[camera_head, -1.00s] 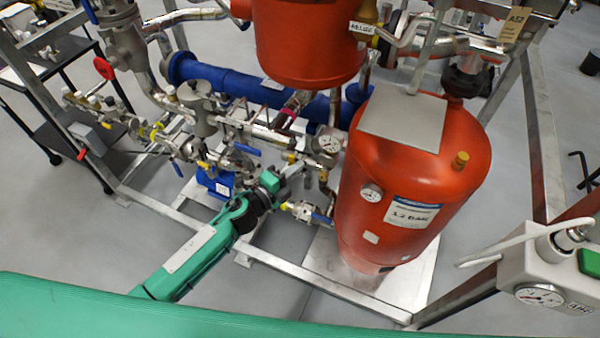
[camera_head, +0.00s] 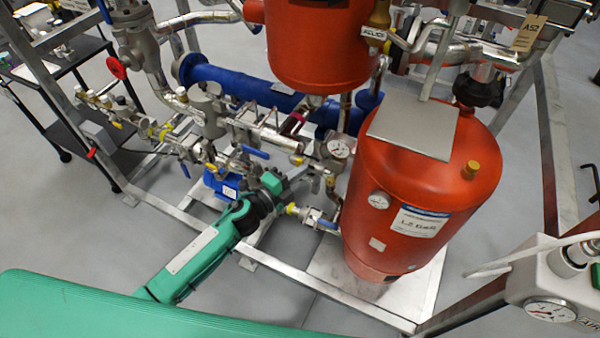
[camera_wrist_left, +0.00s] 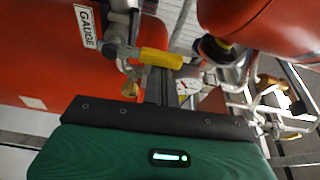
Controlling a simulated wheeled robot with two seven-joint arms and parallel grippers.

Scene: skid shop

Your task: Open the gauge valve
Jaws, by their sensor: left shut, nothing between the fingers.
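The gauge valve shows in the left wrist view as a yellow lever handle (camera_wrist_left: 160,58) on a small metal valve, beside a white tag reading GAUGE (camera_wrist_left: 85,27). My left gripper (camera_head: 300,172) is just left of and below that dial. In the wrist view its shut, empty fingers (camera_wrist_left: 158,86) reach up to the yellow lever; I cannot tell whether they touch it. My right gripper is out of view.
The large red tank (camera_head: 421,185) stands close to the right of my left gripper. A blue-handled valve (camera_head: 322,221) is just below it. Pipes and valves (camera_head: 209,110) crowd the left, with a blue horizontal cylinder (camera_head: 240,88) behind. Grey floor (camera_head: 60,225) is clear at the left.

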